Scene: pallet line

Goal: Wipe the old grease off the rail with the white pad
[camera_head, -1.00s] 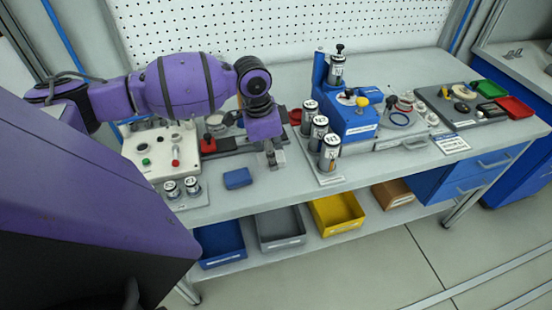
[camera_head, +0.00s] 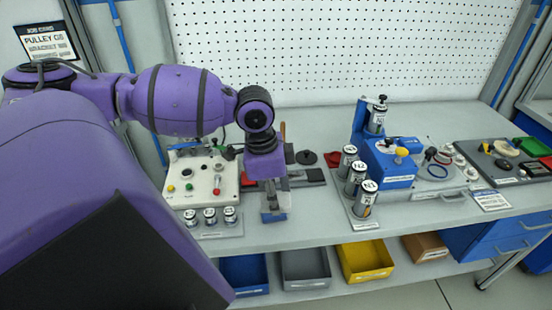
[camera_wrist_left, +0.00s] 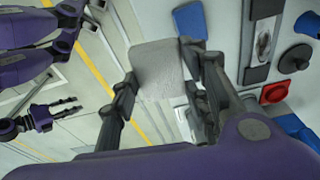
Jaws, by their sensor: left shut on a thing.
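My left gripper (camera_head: 270,205) is low at the bench front, over a blue block (camera_head: 274,216) in the head view. In the left wrist view the left gripper (camera_wrist_left: 165,95) is shut on a flat whitish-grey pad (camera_wrist_left: 155,62), held between its fingers. The blue block (camera_wrist_left: 190,20) shows just beyond the pad; I cannot tell whether they touch. A pale strip with a dark smear (camera_wrist_left: 263,44), between dark end pieces, looks like the rail. In the head view the arm partly hides that area. My right gripper (camera_wrist_left: 68,107) is open and empty, far left in the left wrist view.
A white control box (camera_head: 195,182) and several labelled cylinders (camera_head: 210,216) stand left of the gripper. N-labelled cylinders (camera_head: 356,178) and a blue fixture (camera_head: 392,163) stand to its right. Bins, including a yellow one (camera_head: 365,262), sit below. The bench front (camera_head: 315,218) is clear.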

